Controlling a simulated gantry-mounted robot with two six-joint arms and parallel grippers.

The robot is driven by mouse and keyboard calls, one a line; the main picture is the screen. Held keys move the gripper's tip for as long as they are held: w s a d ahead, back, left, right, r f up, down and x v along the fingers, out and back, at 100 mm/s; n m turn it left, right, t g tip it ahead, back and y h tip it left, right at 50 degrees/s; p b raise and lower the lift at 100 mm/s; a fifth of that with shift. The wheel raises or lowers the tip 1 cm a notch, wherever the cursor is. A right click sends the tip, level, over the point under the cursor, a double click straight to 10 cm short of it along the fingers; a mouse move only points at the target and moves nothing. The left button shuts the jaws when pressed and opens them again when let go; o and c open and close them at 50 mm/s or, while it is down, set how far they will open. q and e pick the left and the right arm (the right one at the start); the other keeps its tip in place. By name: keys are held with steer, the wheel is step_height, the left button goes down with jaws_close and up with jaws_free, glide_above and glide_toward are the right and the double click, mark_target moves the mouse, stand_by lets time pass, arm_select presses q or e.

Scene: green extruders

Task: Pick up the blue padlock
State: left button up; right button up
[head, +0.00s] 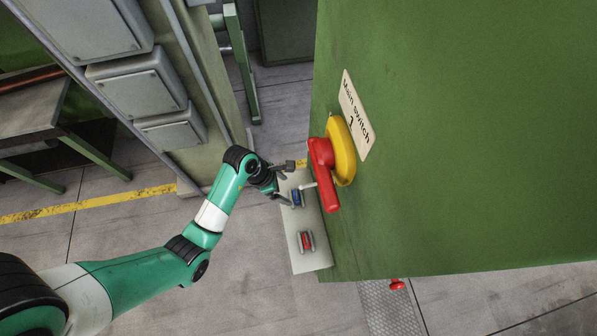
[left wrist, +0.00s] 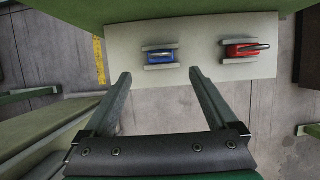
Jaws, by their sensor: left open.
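The blue padlock (head: 296,198) lies in a holder on a pale shelf (head: 309,258) at the side of the green cabinet. In the left wrist view the blue padlock (left wrist: 160,56) sits between two grey holder bars, left of the middle. My left gripper (head: 290,182) is beside the shelf near the padlock. In the left wrist view my left gripper (left wrist: 158,73) is open and empty, its fingers spread to either side and just short of the padlock. My right gripper does not show.
A red padlock (head: 306,240) lies in a second holder on the same shelf. A red and yellow main switch (head: 325,170) sticks out from the green cabinet (head: 450,130) just above the shelf. Grey boxes (head: 140,85) stand at the left.

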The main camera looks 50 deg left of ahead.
mark_target(294, 194)
arm_select(q)
steer(key=b+x, duration=0.1)
steer(key=x, duration=0.6)
steer(key=shift+w+d+f, duration=0.15)
steer(key=shift+d+f, duration=0.05)
jaws_close()
